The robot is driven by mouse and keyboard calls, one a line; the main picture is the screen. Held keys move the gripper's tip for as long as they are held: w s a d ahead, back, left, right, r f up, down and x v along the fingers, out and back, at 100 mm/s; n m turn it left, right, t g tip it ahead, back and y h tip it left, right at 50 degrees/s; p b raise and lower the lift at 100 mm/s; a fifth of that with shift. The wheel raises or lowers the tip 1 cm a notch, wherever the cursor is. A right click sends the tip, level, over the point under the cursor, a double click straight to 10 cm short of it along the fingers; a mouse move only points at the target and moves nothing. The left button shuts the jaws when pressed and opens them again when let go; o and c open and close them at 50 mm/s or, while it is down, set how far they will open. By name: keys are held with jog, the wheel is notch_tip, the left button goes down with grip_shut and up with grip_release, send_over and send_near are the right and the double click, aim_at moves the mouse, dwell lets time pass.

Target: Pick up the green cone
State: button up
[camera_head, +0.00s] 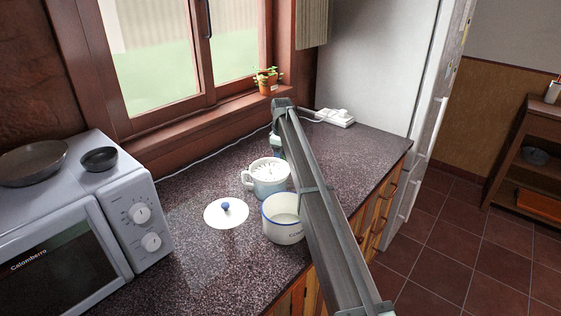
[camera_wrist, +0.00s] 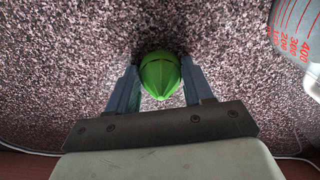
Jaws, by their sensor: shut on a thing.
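The green cone (camera_wrist: 160,72) shows in the wrist view between the two blue-grey fingers of my gripper (camera_wrist: 159,66), over the speckled counter. It is ridged, and its narrow end points toward the camera. The fingers press on it from both sides. A dark shadow lies around it on the counter; I cannot tell whether it still touches the surface. In the head view my arm crosses the counter and hides most of the gripper and the cone.
A clear measuring cup (camera_wrist: 299,40) with red marks is close on the right in the wrist view. A microwave (camera_head: 60,230) is far left; a power strip (camera_head: 335,118) is behind.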

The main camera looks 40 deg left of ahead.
jog(key=shift+r, duration=0.1)
jog(key=r, duration=0.9)
jog(key=shift+s+d, duration=0.15)
jog(key=shift+s, duration=0.15)
jog(key=s+d+r+n, duration=0.1)
jog(key=s+d+r, duration=0.1)
jog(key=s, duration=0.3)
jog(key=s+d+r+n, duration=0.2)
jog(key=s+d+r, duration=0.1)
jog(key=s, duration=0.1)
jog(key=s+d+r+n, duration=0.1)
jog(key=s+d+r, duration=0.1)
jog(key=s, duration=0.3)
jog(key=shift+s+d+r, duration=0.15)
jog(key=shift+s+d, duration=0.15)
jog(key=shift+d, duration=0.3)
jog(key=shift+f, duration=2.75)
jog(key=shift+f, duration=1.4)
dwell(0.5)
